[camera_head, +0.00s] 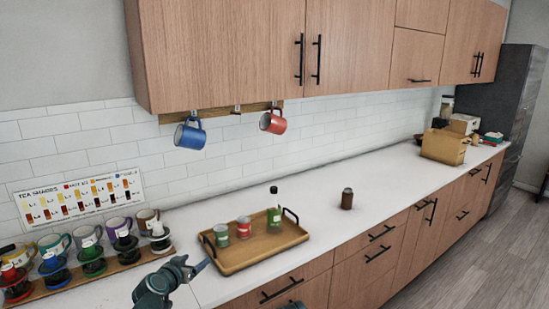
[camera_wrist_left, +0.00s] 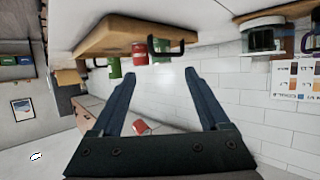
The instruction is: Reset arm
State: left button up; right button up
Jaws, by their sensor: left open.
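My left gripper (camera_head: 198,264) is at the counter's front edge, just left of the wooden tray (camera_head: 262,262). In the left wrist view, which is turned over, my left gripper (camera_wrist_left: 162,72) has its two fingers apart with nothing between them. The tray also shows there (camera_wrist_left: 100,38), beyond the fingertips. My right gripper is not visible; only a small dark piece shows at the bottom edge of the head view.
The tray holds a green can (camera_head: 221,235), a red can (camera_head: 243,228) and a bottle (camera_head: 274,215). A dark jar (camera_head: 347,199) stands right of it. A blue mug (camera_head: 190,134) and red mug (camera_head: 273,122) hang above.

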pick_arm(q)
jog(key=shift+m+g+h, duration=0.3)
jog(key=shift+g+h, duration=0.1)
jog(key=shift+g, duration=0.2)
jog(key=d, duration=0.1)
jog(key=s+d+f, duration=0.1)
jog(key=d, duration=0.1)
jog(key=shift+s+d+f, duration=0.15)
jog(key=shift+s+f, duration=0.15)
jog(key=shift+f, duration=0.05)
jog(key=s+d+f+m+g, duration=0.2)
jog(key=s+d+f+g, duration=0.55)
jog(key=s+d, duration=0.5)
jog(key=s+d+f+g+y, duration=0.1)
jog(key=s+f+g+y, duration=0.1)
jog(key=s, duration=0.5)
jog(key=s+d+f+n+g+y, duration=0.1)
jog(key=s+d+f+g+y, duration=0.1)
jog(key=s, duration=0.5)
jog(key=shift+g+y, duration=0.4)
jog(key=shift+g, duration=0.15)
jog(key=shift+f, duration=0.15)
